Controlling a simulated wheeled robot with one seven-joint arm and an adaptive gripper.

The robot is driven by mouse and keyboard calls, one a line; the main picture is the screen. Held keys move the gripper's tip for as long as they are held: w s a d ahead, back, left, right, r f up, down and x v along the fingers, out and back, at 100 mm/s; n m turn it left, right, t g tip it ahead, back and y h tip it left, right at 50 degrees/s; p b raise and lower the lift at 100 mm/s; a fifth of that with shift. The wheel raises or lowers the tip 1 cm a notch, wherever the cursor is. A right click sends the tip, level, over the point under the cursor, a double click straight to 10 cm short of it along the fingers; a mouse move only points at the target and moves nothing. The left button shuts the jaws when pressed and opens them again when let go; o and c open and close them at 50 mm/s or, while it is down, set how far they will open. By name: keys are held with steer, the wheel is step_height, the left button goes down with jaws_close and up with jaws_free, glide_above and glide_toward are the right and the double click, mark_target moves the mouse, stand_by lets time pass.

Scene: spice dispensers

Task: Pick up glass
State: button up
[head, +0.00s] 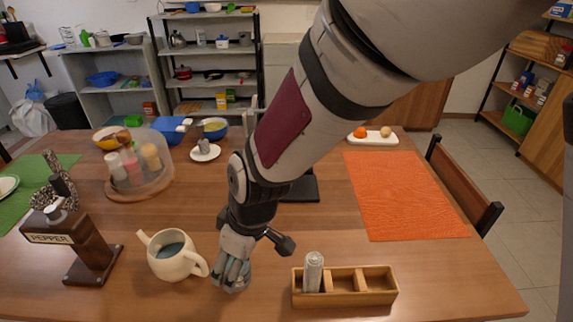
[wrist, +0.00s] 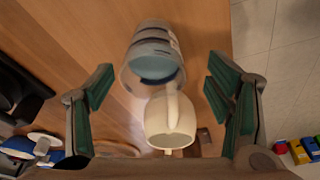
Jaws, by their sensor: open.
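The glass (wrist: 152,52) is clear and bluish with dark bands, and stands on the wooden table. In the wrist view it lies ahead of my gripper (wrist: 160,88), whose green-padded fingers are spread wide on either side with nothing held between them. In the head view the glass (head: 234,275) shows right below my gripper (head: 240,250), which partly covers it. I cannot tell from there whether they touch. A cream pitcher (head: 172,252) with a spout and handle stands just left of the glass; the pitcher also shows near the glass in the wrist view (wrist: 168,122).
A divided wooden box (head: 345,287) holding a grey shaker (head: 313,270) is to the right. A round rack of shakers (head: 140,175) stands behind. An orange mat (head: 405,195) lies bare at the right.

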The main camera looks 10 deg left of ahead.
steer(key=shift+w+a+b+x, duration=0.15)
steer(key=shift+x, duration=0.85)
steer(key=shift+w+a+b+x, duration=0.1)
steer(key=shift+w+b+x, duration=0.05)
steer(key=shift+x, duration=0.85)
steer(key=shift+w+a+b+x, duration=0.15)
steer(key=shift+x, duration=0.85)
steer(key=shift+r, duration=0.15)
steer(key=c, duration=1.5)
